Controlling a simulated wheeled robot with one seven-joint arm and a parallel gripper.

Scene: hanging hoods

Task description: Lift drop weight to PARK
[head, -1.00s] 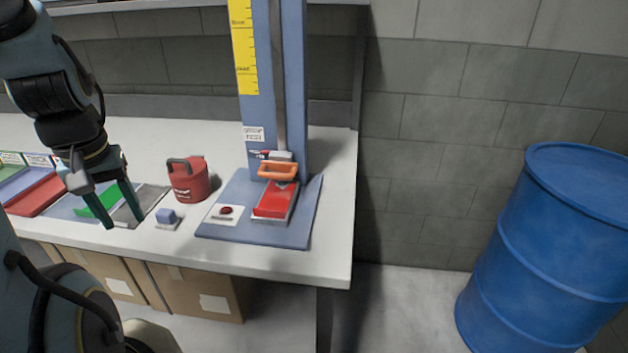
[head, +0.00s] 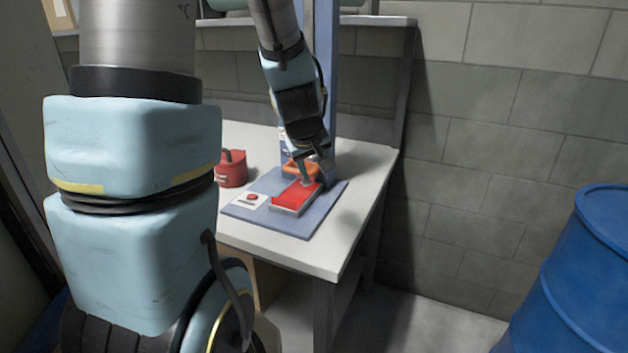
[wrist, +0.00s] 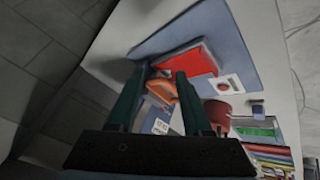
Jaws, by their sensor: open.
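The drop weight's orange handle (head: 299,169) is low on the blue upright (head: 327,70), just behind the red block (head: 297,196) on the blue base plate (head: 320,217). My gripper (head: 318,172) is beside the handle, partly covering the weight. In the wrist view my gripper (wrist: 161,70) is open, with its two dark green fingers on either side of the orange handle (wrist: 162,91). I cannot tell whether a finger touches it. The upright's yellow scale is hidden behind my arm, so the PARK mark is not visible.
A red button (head: 252,198) on a white plate sits left of the red block. A red canister (head: 232,170) stands at the back left of the white table (head: 345,235). A blue barrel (head: 575,275) stands at the right, before the block wall.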

